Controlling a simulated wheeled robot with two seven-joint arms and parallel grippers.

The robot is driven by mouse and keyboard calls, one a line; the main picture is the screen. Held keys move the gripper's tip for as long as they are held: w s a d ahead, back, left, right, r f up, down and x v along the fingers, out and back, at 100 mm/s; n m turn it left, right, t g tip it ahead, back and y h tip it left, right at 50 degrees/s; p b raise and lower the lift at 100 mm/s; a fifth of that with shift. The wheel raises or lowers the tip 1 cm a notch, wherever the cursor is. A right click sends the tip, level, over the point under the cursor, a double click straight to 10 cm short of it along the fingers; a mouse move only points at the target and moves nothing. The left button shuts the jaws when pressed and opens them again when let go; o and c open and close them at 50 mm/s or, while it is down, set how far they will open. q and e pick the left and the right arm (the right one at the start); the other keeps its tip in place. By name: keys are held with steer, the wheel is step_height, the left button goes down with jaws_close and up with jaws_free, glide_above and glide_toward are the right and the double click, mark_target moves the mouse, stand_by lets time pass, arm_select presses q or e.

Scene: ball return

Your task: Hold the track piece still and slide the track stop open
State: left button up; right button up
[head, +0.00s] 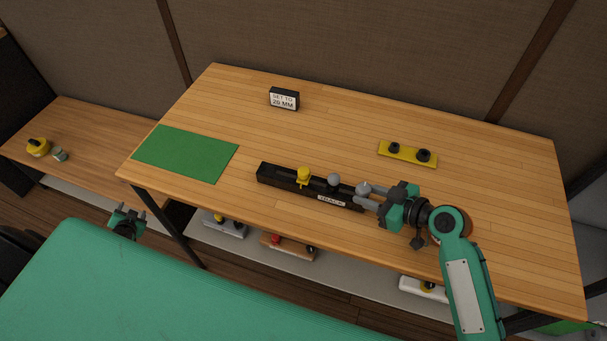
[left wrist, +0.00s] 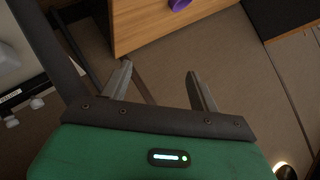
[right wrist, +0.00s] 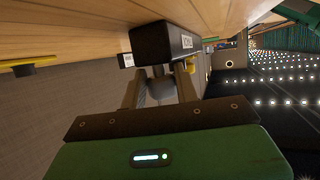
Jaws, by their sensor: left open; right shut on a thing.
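The track piece (head: 275,178) is a long black bar with a white label, lying on the wooden table near its front edge. A yellow track stop (head: 303,175) with a knob stands on its left half. A grey ball-shaped knob (head: 334,180) stands near its middle. My right gripper (head: 364,195) is at the track's right end, shut on a grey rounded part (right wrist: 160,92) beside the black end (right wrist: 165,40); its fingers partly hide the hold. My left gripper (head: 128,212) is open and empty, low and left of the table; its spread fingers show in the left wrist view (left wrist: 160,72).
A green mat (head: 185,153) lies at the table's left. A sign (head: 284,98) reading "SET TO 20 MM" stands at the back. A yellow plate with black knobs (head: 408,153) lies behind the right gripper. Several items sit on the shelf below. A side table (head: 80,140) stands left.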

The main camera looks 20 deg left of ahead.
arm_select(q)
steer(key=w+a+r+n+t, duration=0.2)
steer(key=w+r, duration=0.2)
steer(key=r, duration=0.5)
steer(key=w+a+r+n+t+y, duration=0.1)
steer(key=w+a+r+n+t, duration=0.25)
steer(key=r, duration=0.55)
steer(key=w+a+r+n+t, duration=0.15)
steer(key=w+r, duration=0.25)
steer(key=r, duration=0.4)
steer(key=w+d+r+m+t+h, duration=0.35)
steer(key=w+d+r, duration=0.3)
steer(key=r, duration=0.25)
steer(key=w+d+r+m+t+h, duration=0.3)
steer(key=w+d+r+m+h, duration=0.15)
steer(key=d+r, duration=0.3)
steer(key=w+d+r+m+g+h, duration=0.2)
steer(key=w+d+r+m+h, duration=0.1)
steer(key=d+m+h, duration=0.5)
steer(key=w+d+r+m+g+h, duration=0.2)
steer(key=w+d+r+m+h, duration=0.25)
steer(key=d, duration=0.65)
steer(key=n+g+y, duration=0.9)
steer(key=n+g, duration=1)
steer(key=n, duration=1.4)
glide_above(302, 170)
steer(key=a, duration=0.2)
steer(key=a+x, duration=0.2)
steer(key=x, duration=0.7)
steer(key=shift+x, duration=5.3)
